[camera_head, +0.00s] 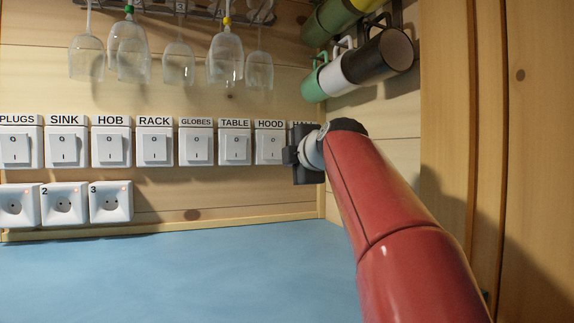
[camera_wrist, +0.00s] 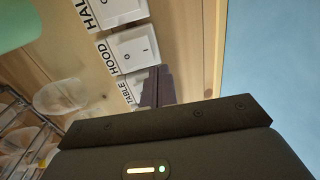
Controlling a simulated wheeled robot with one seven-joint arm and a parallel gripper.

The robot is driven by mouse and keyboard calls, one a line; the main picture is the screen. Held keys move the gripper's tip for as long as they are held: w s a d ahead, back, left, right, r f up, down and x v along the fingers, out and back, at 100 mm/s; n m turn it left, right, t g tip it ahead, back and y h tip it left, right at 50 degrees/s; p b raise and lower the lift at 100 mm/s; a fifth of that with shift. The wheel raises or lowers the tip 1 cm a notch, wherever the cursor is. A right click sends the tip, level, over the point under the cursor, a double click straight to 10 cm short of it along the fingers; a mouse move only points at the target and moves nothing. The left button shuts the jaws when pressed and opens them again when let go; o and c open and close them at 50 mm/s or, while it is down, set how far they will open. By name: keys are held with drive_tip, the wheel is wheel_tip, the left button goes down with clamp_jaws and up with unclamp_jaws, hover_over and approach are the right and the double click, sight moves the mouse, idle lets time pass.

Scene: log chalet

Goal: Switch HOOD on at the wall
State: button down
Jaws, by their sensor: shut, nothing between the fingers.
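The HOOD switch (camera_head: 268,148) is a white wall rocker under a HOOD label, between TABLE and HALL. It also shows in the wrist view (camera_wrist: 133,47), turned sideways, with its I and O marks visible. My gripper (camera_head: 291,156) is at the wall row, just right of the HOOD switch, and covers most of the HALL switch in the head view. Its dark fingers (camera_wrist: 159,72) are shut and empty. In the wrist view the fingertips overlap the edge of the HOOD plate beside TABLE; I cannot tell if they touch it. The rocker's tilt is unclear.
The TABLE switch (camera_head: 236,148) is left of HOOD; the HALL switch (camera_wrist: 120,12) is on its other side. Sockets (camera_head: 110,202) sit lower left. Glasses (camera_head: 226,60) and mugs (camera_head: 378,58) hang above. The blue countertop (camera_head: 180,275) is clear.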

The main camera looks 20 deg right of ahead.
drive_tip(key=shift+s+f+b, duration=0.2)
drive_tip(key=shift+s+b, duration=0.1)
drive_tip(key=shift+s, duration=0.85)
drive_tip(key=shift+s+f+b, duration=0.15)
drive_tip(key=shift+s+b, duration=0.15)
drive_tip(key=shift+s, duration=0.8)
